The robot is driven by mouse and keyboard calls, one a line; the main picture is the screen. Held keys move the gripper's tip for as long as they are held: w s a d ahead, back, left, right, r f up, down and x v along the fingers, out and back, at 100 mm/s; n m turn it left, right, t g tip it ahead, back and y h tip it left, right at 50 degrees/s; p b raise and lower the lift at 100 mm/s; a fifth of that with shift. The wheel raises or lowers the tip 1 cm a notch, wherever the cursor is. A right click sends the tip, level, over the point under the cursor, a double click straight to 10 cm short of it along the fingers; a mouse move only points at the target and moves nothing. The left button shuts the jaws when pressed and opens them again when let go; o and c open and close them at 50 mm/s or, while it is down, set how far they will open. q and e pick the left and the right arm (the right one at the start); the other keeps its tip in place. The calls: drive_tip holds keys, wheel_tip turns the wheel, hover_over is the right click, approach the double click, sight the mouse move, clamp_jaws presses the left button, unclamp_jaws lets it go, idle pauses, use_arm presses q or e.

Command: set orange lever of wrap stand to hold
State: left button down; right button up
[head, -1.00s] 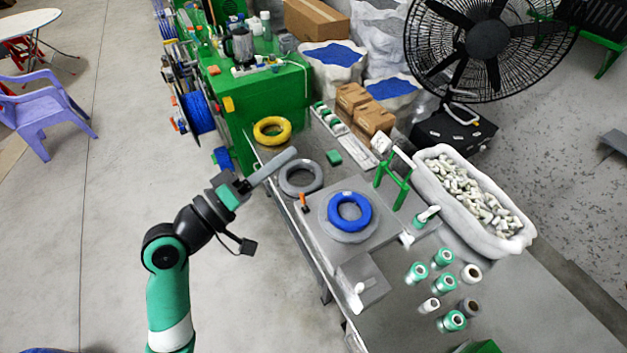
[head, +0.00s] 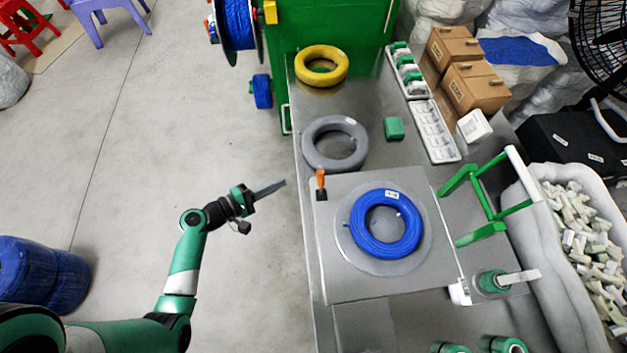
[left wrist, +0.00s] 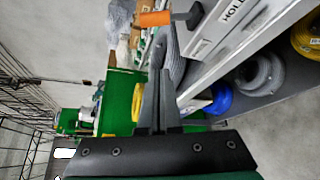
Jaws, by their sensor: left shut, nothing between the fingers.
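The wrap stand (head: 345,273) is a grey plate on the table with a round disc carrying a blue cable coil (head: 386,223). Its orange lever (head: 320,180) stands at the plate's upper left corner, on a dark base. In the left wrist view the orange lever (left wrist: 155,18) shows near the top, beyond the fingertips, and a white label (left wrist: 232,15) reading HOLD is beside it. My left gripper (head: 282,183) is shut and empty, left of the lever with a gap, pointing at it. My right gripper is not in view.
A grey coil (head: 335,144) and a yellow coil (head: 322,66) lie behind the stand. A green frame (head: 490,195) stands at its right, beside a bin of white parts (head: 585,235). Free floor lies left of the table edge.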

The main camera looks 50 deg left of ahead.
sight(321, 183)
use_arm(q)
drive_tip(key=b+x, duration=0.1)
drive_tip(key=x, duration=0.4)
drive_tip(key=b+x, duration=0.2)
drive_tip(key=x, duration=0.3)
drive_tip(key=shift+w+a, duration=0.15)
drive_tip(key=shift+w, duration=0.2)
drive_tip(key=d, duration=0.1)
drive_tip(key=s+d+r+p, duration=0.1)
drive_tip(key=d+r, duration=0.1)
drive_tip(key=shift+s+d+p, duration=0.1)
drive_tip(key=shift+s+p, duration=0.2)
drive_tip(key=shift+s, duration=0.05)
